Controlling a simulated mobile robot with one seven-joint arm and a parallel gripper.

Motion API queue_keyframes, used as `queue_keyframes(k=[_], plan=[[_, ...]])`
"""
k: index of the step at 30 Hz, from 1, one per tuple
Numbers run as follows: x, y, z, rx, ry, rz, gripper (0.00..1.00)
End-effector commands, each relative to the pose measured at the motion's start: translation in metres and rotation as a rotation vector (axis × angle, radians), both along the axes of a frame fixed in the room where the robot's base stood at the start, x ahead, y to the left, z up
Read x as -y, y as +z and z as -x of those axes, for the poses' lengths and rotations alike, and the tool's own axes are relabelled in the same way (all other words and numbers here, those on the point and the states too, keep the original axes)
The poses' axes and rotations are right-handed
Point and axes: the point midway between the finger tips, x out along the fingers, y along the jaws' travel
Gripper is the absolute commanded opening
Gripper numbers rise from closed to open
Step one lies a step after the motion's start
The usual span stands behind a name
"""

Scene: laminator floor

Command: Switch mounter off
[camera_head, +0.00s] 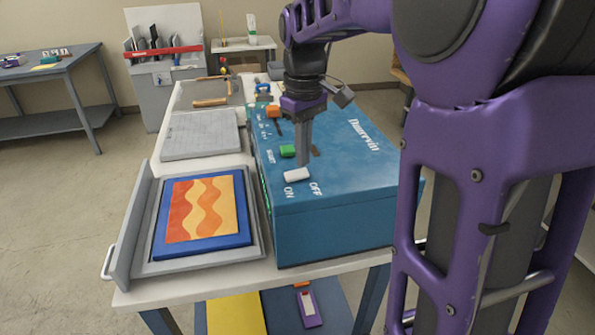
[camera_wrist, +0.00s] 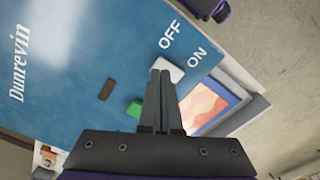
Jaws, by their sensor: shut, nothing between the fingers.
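The mounter is a blue box marked Dunrevin (camera_head: 345,205) on the table; it fills the left of the wrist view (camera_wrist: 60,85). A white rocker switch (camera_head: 297,175) is on its top near the front edge, with the labels ON at left and OFF at right. In the wrist view the switch (camera_wrist: 174,69) is partly hidden behind my fingertips. I cannot tell which side is pressed. My gripper (camera_head: 304,162) is shut and empty, pointing down just behind the switch; I cannot tell if it touches. In the wrist view my fingertips (camera_wrist: 161,76) overlap the switch's near corner.
A green button (camera_head: 287,151) and an orange control (camera_head: 273,112) lie farther back on the mounter's left edge. A grey tray (camera_head: 155,268) with a blue-framed wavy picture (camera_head: 208,210) stands left of it. A grey panel (camera_head: 200,136) lies behind the tray.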

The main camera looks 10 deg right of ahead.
Motion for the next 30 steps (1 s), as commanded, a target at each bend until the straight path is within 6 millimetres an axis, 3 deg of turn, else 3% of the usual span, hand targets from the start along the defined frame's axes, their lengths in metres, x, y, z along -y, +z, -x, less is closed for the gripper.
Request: queue_keyframes(k=[30], plan=[[0.0, -0.013, 0.0, -0.001, 0.0, 0.0, 0.0]])
